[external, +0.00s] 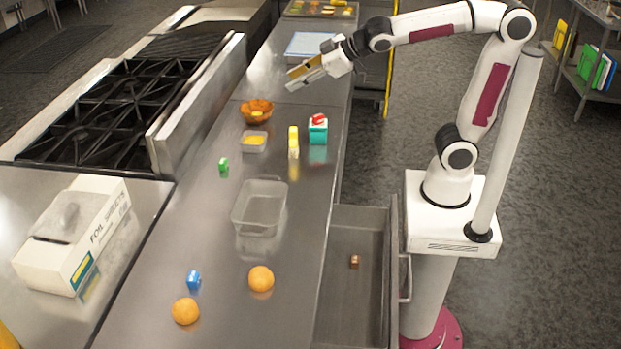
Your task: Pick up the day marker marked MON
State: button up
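No lettering reading MON can be made out in this view. My gripper (300,75) is high over the far part of the counter, pointing left. Its fingers are apart with nothing between them. It is well away from all these blocks.
A clear empty container (260,206) stands mid-counter, with two oranges (261,279) in front. A foil box (72,236) and stove (120,105) are left. The drawer (346,225) stands open.

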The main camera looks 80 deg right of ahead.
jog(key=w+a+r+n+t+y, duration=0.15)
jog(key=w+a, duration=0.25)
jog(key=w, duration=0.4)
jog(key=w+a+r+n+t+y, duration=0.1)
jog(key=w+a+r+n+y, duration=0.15)
jog(key=w+a, duration=0.35)
jog(key=w+a+f+n+y, duration=0.2)
jog(key=w+a+n+y, duration=0.1)
jog(key=w+a, duration=0.25)
jog(key=w+a+f+n+y, duration=0.2)
jog(key=w+a, duration=0.2)
jog(key=a, duration=0.3)
jog(key=n+g+y, duration=0.5)
jog(key=n+g, duration=0.4)
jog(key=g, duration=0.3)
send_near(194, 280)
jog(key=shift+w+d+r, duration=0.2)
jog(key=shift+w+r, duration=0.1)
jog(key=shift+w, duration=0.3)
jog(key=shift+s+f, duration=0.25)
jog(key=shift+f, duration=0.1)
jog(key=shift+a, duration=0.1)
jog(key=shift+x, duration=1.3)
